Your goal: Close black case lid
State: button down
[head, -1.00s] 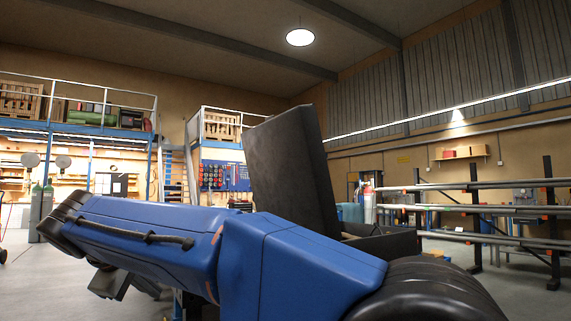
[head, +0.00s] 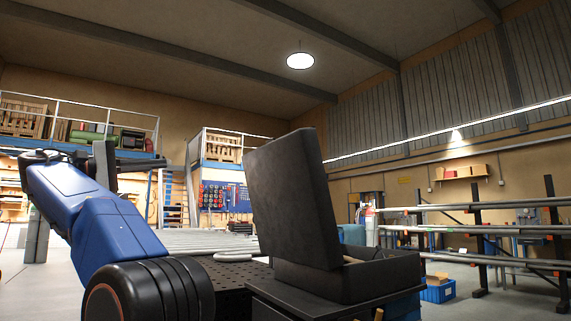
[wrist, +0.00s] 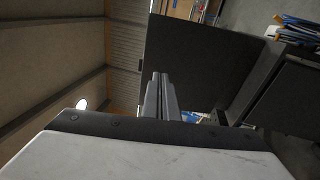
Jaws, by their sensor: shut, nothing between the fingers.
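The black case stands right of centre in the head view. Its lid (head: 288,200) is raised, tilted back a little from upright, and its dark base (head: 375,277) sits below on a dark stand. My gripper (wrist: 160,78) is shut, its two grey fingers together with nothing between them. In the wrist view the lid (wrist: 200,62) is a large dark panel beyond the fingertips; the fingers overlap its edge in the picture, but I cannot tell the gap. In the head view my arm is bent at the left, apart from the lid. The case's inside is mostly hidden.
A dark perforated table top (head: 235,272) lies left of the case, with grey rollers (head: 205,241) behind it. A blue bin (head: 437,290) stands on the floor to the right, before a rack of metal bars (head: 480,232). Air above the case is clear.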

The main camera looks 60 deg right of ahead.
aim_at(290, 199)
jog(key=k+l, duration=0.15)
jog(key=l, duration=0.15)
jog(key=k+l, duration=0.1)
jog(key=l, duration=0.25)
jog(key=k+l, duration=0.15)
jog(key=l, duration=0.15)
jog(key=k+l, duration=0.1)
jog(key=l, duration=0.2)
